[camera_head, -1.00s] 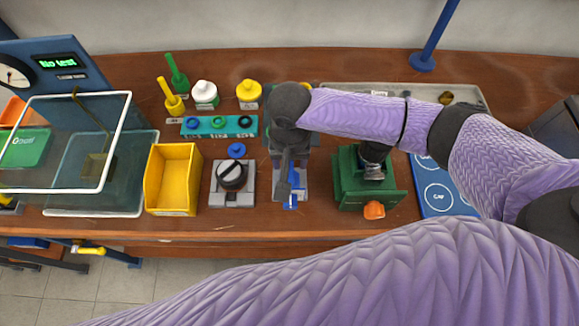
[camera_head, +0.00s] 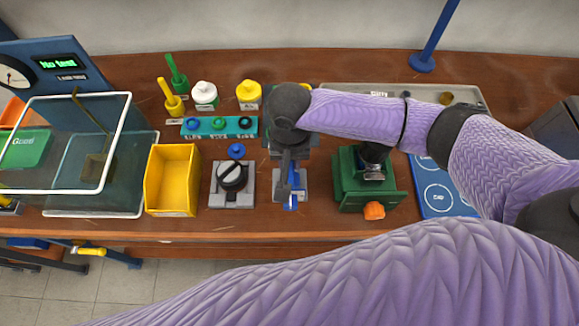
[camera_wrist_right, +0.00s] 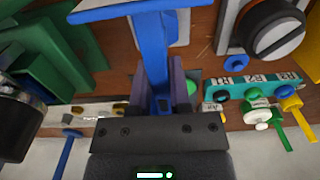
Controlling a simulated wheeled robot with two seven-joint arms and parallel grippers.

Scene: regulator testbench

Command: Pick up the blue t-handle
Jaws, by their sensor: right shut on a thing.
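The blue t-handle (camera_wrist_right: 151,45) fills the upper middle of the right wrist view, with its shaft between my fingers and its crossbar towards the top edge. In the head view its blue end (camera_head: 291,204) shows just below my right gripper (camera_head: 290,178), in front of a light grey block (camera_head: 279,197). My right gripper (camera_wrist_right: 160,88) is shut on the shaft in the wrist view. My wrist and forearm hide much of the handle in the head view. I cannot tell whether the handle touches the grey block. My left gripper is not in view.
A grey fixture with a black knob (camera_head: 232,176) stands left of the handle, beyond it a yellow bin (camera_head: 172,180). A green device with an orange knob (camera_head: 374,210) stands close on the right. Bottles and a teal ring rack (camera_head: 205,134) are behind. The front table edge is near.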

